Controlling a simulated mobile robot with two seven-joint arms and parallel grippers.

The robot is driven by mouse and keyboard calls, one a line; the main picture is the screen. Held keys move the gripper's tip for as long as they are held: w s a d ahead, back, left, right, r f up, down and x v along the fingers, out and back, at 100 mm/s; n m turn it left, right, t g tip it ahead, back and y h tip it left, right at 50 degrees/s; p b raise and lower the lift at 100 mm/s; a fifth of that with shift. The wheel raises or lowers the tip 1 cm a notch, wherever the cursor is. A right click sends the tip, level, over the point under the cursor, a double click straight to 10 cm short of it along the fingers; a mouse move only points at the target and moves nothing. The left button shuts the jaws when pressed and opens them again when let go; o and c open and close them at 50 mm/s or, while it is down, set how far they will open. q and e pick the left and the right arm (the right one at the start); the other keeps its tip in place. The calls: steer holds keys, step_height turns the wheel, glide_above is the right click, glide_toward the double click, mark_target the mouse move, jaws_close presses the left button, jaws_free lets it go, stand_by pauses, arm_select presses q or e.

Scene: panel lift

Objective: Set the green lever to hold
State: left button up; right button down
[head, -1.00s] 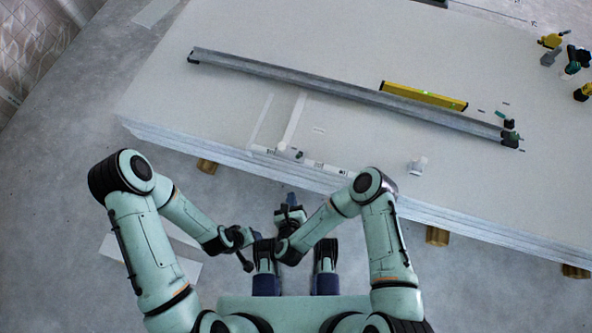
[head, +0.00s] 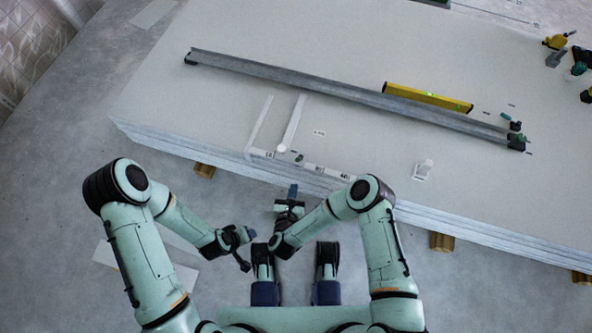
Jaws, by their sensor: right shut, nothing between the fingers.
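A white strip (head: 318,168) with small dark labels runs along the near edge of the panel stack; the labels are too small to read surely. A small dark, greenish piece (head: 298,158) sits on it beside a white round knob (head: 282,149); it may be the green lever, but its setting cannot be told. My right gripper (head: 293,190) is shut and empty, pointing up the picture just short of the stack's near edge, below the strip and apart from it. My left gripper (head: 249,236) is low and left of it, away from the strip; its jaws cannot be made out.
The stack of pale panels (head: 200,105) fills the middle. A long grey rail (head: 340,95) and a yellow level (head: 428,97) lie on it. A small white holder (head: 423,170) stands right of the strip. Tools (head: 557,41) lie at the far right.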

mark_target(299, 159)
arm_select(q)
steer(key=shift+s+a+f+g+b, duration=0.1)
steer(key=shift+s+a+f+b, duration=0.15)
steer(key=shift+f, duration=0.35)
steer(key=shift+s+a+f+g+b, duration=0.1)
steer(key=shift+s+f+b, duration=0.1)
steer(key=shift+f+b, duration=0.25)
steer(key=shift+s+a+f+g+b, duration=0.1)
steer(key=shift+s+a+f+b, duration=0.15)
steer(key=shift+f, duration=0.45)
arm_select(e)
steer(key=w+d, duration=0.1)
steer(key=w, duration=0.6)
steer(key=shift+w, duration=0.3)
arm_select(q)
steer(key=shift+w+r, duration=0.1)
